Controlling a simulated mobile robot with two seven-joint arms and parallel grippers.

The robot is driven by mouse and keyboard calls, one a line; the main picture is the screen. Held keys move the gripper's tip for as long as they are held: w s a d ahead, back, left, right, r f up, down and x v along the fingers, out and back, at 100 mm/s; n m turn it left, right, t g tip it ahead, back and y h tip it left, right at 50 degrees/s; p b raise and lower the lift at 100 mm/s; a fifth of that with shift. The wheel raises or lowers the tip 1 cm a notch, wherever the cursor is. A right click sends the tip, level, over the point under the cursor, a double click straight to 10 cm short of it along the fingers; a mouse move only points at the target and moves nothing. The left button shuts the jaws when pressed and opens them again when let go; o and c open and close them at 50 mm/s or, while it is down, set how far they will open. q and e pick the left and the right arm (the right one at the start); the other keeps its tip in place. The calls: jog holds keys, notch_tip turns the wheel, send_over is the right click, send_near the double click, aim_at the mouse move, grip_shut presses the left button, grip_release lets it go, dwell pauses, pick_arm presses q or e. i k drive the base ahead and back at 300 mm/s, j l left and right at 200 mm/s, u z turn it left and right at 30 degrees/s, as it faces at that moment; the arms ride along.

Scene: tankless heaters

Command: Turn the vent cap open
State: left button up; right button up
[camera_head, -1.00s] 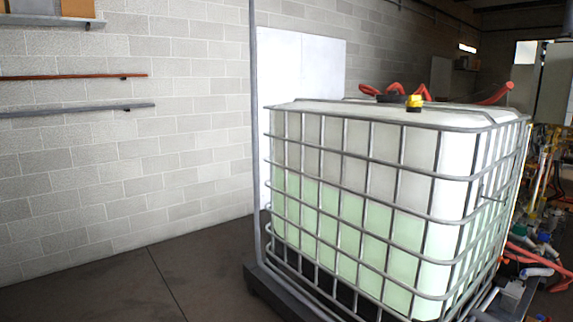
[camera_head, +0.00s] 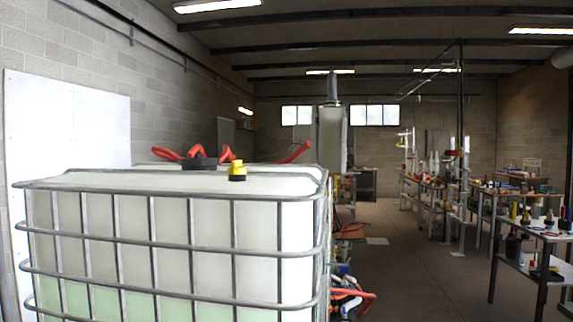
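A small yellow cap (camera_head: 237,168) with a dark base stands on top of a large white caged tank (camera_head: 130,185), near the middle of its top; it may be the vent cap. A wider black lid (camera_head: 199,163) sits just behind it to the left. The tank has a grey metal cage around it and pale green liquid shows low in its front. Neither of my grippers is in view.
A red hose (camera_head: 292,153) lies across the tank top behind the caps. More hoses and fittings (camera_head: 348,295) lie on the floor right of the tank. Workbenches (camera_head: 540,232) with tools stand at the right. The floor (camera_head: 415,265) between is open.

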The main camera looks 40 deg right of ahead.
aim_at(236, 167)
jog(key=i+z, duration=1)
jog(key=i+j+z, duration=0.15)
jog(key=i+j, duration=0.2)
jog(key=i+j+z, duration=0.1)
jog(key=i+j, duration=0.25)
jog(key=j, duration=0.2)
